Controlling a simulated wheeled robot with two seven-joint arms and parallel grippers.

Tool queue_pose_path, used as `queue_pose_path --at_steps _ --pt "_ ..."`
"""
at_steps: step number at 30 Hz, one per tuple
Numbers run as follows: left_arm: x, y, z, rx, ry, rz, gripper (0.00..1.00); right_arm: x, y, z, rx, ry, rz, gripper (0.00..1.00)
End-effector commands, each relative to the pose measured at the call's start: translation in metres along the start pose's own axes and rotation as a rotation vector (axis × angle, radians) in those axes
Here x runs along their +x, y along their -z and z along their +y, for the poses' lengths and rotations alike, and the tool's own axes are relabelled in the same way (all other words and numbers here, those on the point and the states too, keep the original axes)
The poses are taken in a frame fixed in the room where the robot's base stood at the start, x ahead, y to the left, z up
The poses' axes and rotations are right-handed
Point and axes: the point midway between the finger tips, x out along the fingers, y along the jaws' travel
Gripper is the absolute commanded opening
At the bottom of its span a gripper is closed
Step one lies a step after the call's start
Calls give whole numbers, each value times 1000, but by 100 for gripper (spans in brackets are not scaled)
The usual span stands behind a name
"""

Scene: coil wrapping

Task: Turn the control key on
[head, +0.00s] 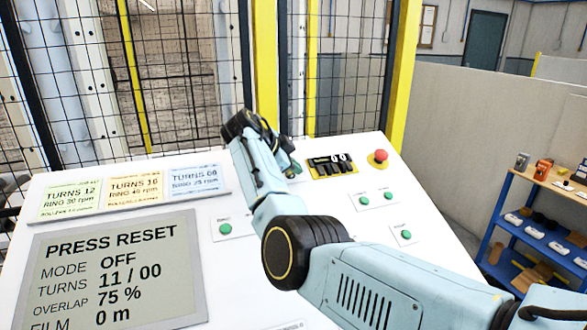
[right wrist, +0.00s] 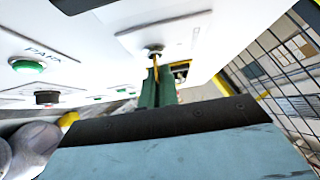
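The control key (right wrist: 155,66) shows in the right wrist view as a thin gold-yellow piece standing out of a round metal switch (right wrist: 153,50) on the white panel. My right gripper (right wrist: 157,80) has its green fingers close together around the key, with the key between the tips. In the head view my right gripper (head: 290,171) points down at the panel, and the key is hidden behind my arm. The screen (head: 115,270) reads PRESS RESET, MODE OFF, TURNS 11 / 00, OVERLAP 75 %. My left gripper is not in view.
The white console (head: 245,270) carries several green buttons, a red emergency stop (head: 380,156) and a black counter block (head: 331,165). Three recipe cards lie along its left back. A mesh fence with yellow posts (head: 265,60) stands behind. A blue shelf (head: 500,225) is at right.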

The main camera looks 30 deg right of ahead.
Motion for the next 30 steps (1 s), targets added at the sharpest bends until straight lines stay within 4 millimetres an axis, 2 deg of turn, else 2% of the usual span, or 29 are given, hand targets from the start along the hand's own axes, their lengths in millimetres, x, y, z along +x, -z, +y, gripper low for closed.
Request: queue_pose_path --at_steps 16,22,30 --pt "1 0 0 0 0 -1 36 0 0 1 20 -20 -2 0" --pt "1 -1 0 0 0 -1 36 0 0 0 20 -20 -2 24" --pt "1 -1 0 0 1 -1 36 0 0 0 19 -18 -1 24"
